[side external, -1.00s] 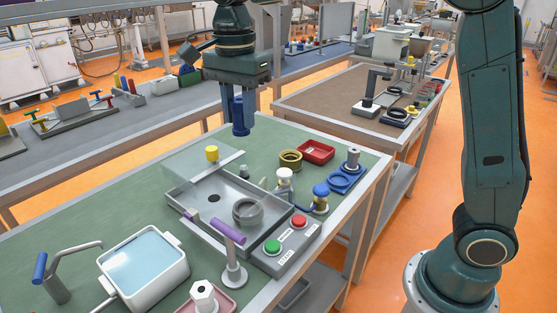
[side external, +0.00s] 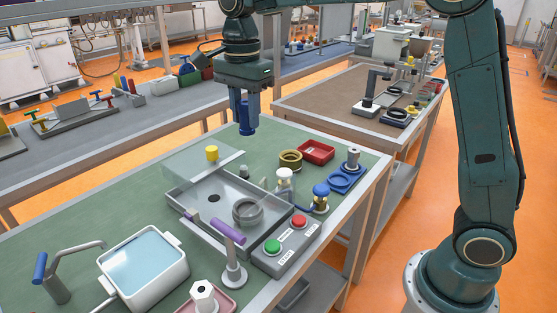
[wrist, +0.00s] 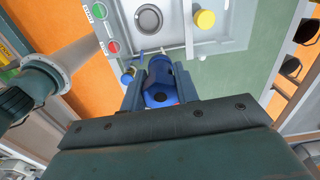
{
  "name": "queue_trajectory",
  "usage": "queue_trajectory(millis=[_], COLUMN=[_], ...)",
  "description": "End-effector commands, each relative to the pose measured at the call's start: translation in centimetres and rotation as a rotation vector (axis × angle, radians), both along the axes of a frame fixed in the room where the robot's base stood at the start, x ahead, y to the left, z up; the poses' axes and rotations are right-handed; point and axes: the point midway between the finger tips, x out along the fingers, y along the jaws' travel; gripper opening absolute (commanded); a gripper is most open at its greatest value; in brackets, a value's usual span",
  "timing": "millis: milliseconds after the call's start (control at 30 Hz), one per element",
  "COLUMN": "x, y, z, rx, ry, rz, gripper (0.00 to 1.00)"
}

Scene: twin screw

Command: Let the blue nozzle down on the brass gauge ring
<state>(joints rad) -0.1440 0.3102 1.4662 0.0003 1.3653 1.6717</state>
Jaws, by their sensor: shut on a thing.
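The blue nozzle (side external: 247,124) hangs upright beneath my gripper (side external: 243,108), well above the green bench. My gripper is shut on it. In the wrist view the nozzle (wrist: 159,75) shows between the jaws (wrist: 160,95). The brass gauge ring (side external: 290,160) sits on the bench, to the right of and lower than the nozzle in the side view, clearly apart from it. I cannot make out the ring in the wrist view, where my gripper covers much of the picture.
A red tray (side external: 316,152) and a blue holder (side external: 345,180) with a grey post stand right of the ring. A blue-topped valve (side external: 320,198) is in front. A grey basin (side external: 210,198) with a clear lid and yellow knob (side external: 211,153) lies left. Bare bench surrounds the ring's back side.

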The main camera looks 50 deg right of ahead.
Motion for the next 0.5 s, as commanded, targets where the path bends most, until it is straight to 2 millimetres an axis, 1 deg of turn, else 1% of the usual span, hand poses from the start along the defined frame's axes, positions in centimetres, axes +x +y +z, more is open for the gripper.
queue_trajectory(millis=[33,167,233,333,500], x=[0.6,2.0,2.6,3.3,3.9], y=[-1.3,-4.8,-6.8,-9.8,-14.8], z=[-0.7,-2.7,-3.8,-5.5,-8.1], rx=[0.000,0.000,0.000,0.000,0.000], ry=[0.004,0.003,0.005,0.004,0.004], rz=[-0.024,-0.082,-0.115,-0.162,-0.236], gripper=[0.03,0.03,0.03,0.03,0.03])
